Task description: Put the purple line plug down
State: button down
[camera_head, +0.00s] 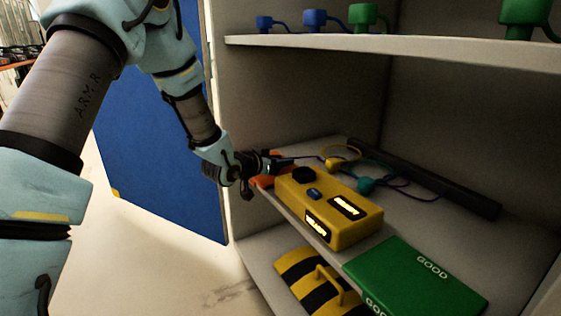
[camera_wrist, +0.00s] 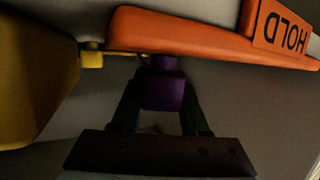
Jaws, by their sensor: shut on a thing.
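The purple line plug (camera_wrist: 163,91) sits between the two fingers of my gripper (camera_wrist: 161,100) in the wrist view. My gripper is shut on it. In the head view my gripper (camera_head: 274,164) is at the left edge of the middle shelf (camera_head: 410,228), behind the yellow box (camera_head: 327,207). The plug itself is too small and dark to make out there. In the wrist view an orange piece (camera_wrist: 185,30) labelled HOLD lies just beyond the plug. I cannot tell whether the plug touches it or the shelf.
Yellow (camera_head: 342,151) and teal (camera_head: 365,185) plugs with cords lie behind the box, before a long dark bar (camera_head: 425,178). A green GOOD box (camera_head: 418,276) is at the front. Blue (camera_head: 314,20) and green (camera_head: 362,17) plugs stand on the upper shelf (camera_head: 440,46). A blue panel (camera_head: 160,150) stands left.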

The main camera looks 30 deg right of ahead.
jog(key=shift+c, duration=2.1)
grip_release()
jog(key=shift+a+r, duration=0.25)
jog(key=p+v, duration=0.3)
jog(key=v, duration=0.9)
jog(key=w+a+f+n+t+y, duration=0.1)
jog(key=w+a+n+y, duration=0.25)
jog(key=a, duration=0.65)
jog(key=w+a+f+n+t+y, duration=0.15)
jog(key=w+a+y, duration=0.3)
jog(key=a, duration=0.55)
jog(key=s+a+r+n+g+y, duration=0.1)
jog(key=s+a+n, duration=0.3)
jog(key=a, duration=0.5)
jog(key=s+a+r+n+g+y, duration=0.1)
jog(key=s+a+n+g+y, duration=0.3)
jog(key=s+a, duration=0.5)
jog(key=shift+s+r+g+y, duration=0.15)
jog(key=shift+s+g+y, duration=0.1)
jog(key=shift+g+y, duration=0.1)
